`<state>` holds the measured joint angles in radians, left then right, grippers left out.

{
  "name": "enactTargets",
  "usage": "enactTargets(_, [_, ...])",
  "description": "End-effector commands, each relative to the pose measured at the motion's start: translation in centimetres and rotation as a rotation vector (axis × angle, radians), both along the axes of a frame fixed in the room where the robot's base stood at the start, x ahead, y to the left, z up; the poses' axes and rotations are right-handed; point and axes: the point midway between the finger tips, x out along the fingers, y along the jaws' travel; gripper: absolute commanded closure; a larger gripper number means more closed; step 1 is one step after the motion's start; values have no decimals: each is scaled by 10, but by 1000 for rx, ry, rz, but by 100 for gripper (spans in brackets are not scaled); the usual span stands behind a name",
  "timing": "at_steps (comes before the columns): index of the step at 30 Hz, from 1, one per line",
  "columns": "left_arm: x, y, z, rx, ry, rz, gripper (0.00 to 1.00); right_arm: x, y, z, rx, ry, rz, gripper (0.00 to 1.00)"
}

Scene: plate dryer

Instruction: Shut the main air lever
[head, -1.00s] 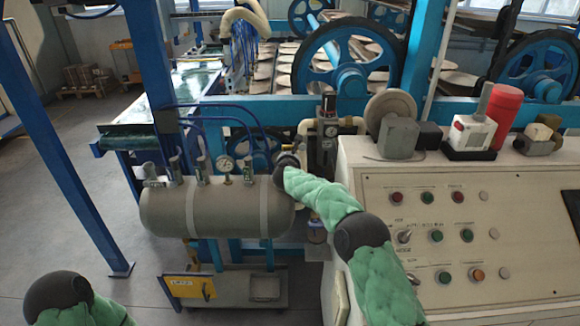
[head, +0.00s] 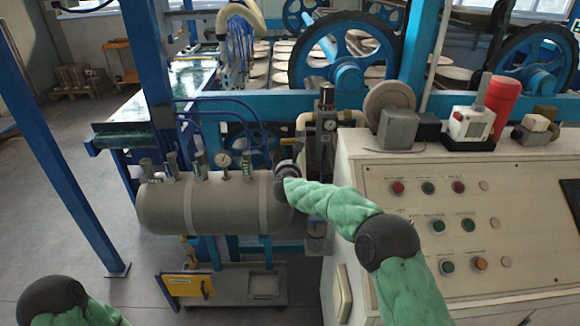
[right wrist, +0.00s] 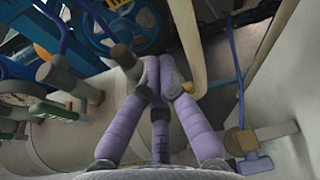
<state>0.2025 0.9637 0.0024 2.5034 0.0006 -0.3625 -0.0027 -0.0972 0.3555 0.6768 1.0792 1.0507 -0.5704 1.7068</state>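The grey air tank (head: 225,205) has several upright valves with green tags along its top, and a round gauge (head: 225,160). I cannot tell which handle is the main air lever. My right arm reaches the tank's right end; its fingers are hidden in the head view. In the right wrist view the purple fingers of my right gripper (right wrist: 160,65) come together at their tips; I see nothing clearly held between them. A brownish cylindrical part (right wrist: 125,58) is close beside the left finger. A green handle (right wrist: 55,110) is further left, above the tank. My left gripper is out of view.
A white control console (head: 475,220) with coloured buttons stands at right. Thin blue pipes and a filter regulator (head: 327,125) are behind the tank's right end. In the right wrist view a blue valve handle (right wrist: 254,163) is low at right. Open floor lies at left.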

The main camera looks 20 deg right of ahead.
Motion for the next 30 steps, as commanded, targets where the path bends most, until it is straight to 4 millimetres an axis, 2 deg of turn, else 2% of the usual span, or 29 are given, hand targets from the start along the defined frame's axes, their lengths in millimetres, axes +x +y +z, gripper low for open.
enactTargets(7, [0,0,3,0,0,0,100,-16,5,6,0,1,2,100])
enactTargets(18, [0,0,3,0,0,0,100,-18,5,6,-1,0,1,100])
enactTargets(21, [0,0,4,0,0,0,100,-19,6,0,-20,15,12,100])
enactTargets(23, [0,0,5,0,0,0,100,-21,8,-12,-62,47,38,100])
enactTargets(26, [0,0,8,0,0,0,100,-31,13,-51,-202,145,128,100])
enactTargets(30, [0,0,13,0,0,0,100,-61,25,-128,-487,338,355,100])
